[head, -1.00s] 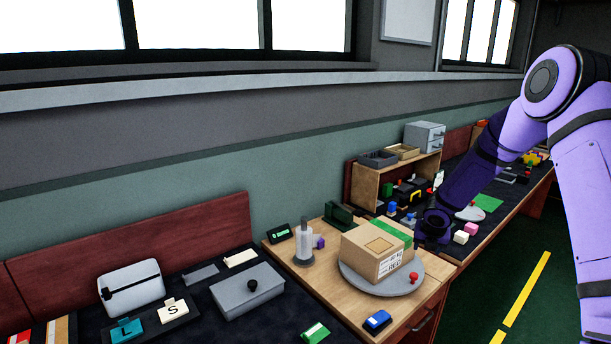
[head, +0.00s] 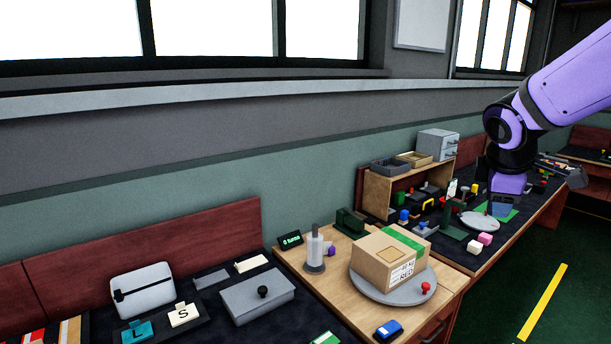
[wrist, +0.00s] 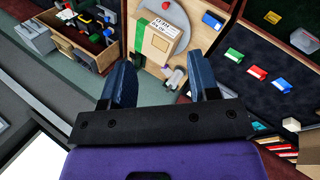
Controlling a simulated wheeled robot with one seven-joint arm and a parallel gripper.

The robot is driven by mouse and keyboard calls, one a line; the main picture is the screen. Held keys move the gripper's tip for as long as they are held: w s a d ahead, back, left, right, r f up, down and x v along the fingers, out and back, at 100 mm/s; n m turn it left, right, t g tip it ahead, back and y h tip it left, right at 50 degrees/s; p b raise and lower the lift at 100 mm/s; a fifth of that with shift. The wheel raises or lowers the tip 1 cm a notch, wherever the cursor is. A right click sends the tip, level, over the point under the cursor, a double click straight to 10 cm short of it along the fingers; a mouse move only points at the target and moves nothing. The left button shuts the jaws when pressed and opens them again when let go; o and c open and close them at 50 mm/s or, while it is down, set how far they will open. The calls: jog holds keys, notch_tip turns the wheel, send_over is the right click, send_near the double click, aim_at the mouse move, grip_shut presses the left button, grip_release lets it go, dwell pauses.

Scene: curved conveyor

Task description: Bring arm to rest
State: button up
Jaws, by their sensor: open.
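My gripper (wrist: 165,84) shows in the wrist view with its two dark blue fingers wide apart and nothing between them. The cardboard box and part of the bench lie beyond the fingertips, apart from them. In the head view my purple arm (head: 565,85) reaches in from the upper right and bends down at a black joint. Its lower end hangs over the far bench at the right; the fingers are hard to make out there.
A cardboard box (head: 383,262) with green tape sits on a grey round plate (head: 362,288), with a red knob beside it. A wooden shelf (head: 377,192) stands behind. A grey lidded box (head: 245,298) lies left. The green floor (head: 515,285) at right is open.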

jog(key=s+a+r+m+y, duration=0.1)
jog(key=s+a+m, duration=0.2)
jog(key=s+m, duration=0.3)
jog(key=s+a+r+m+y, duration=0.2)
jog(key=s+m, duration=0.4)
jog(key=s, duration=1)
jog(key=shift+a+r+y, duration=0.25)
jog(key=shift+a+y, duration=0.05)
jog(key=shift+a, duration=0.3)
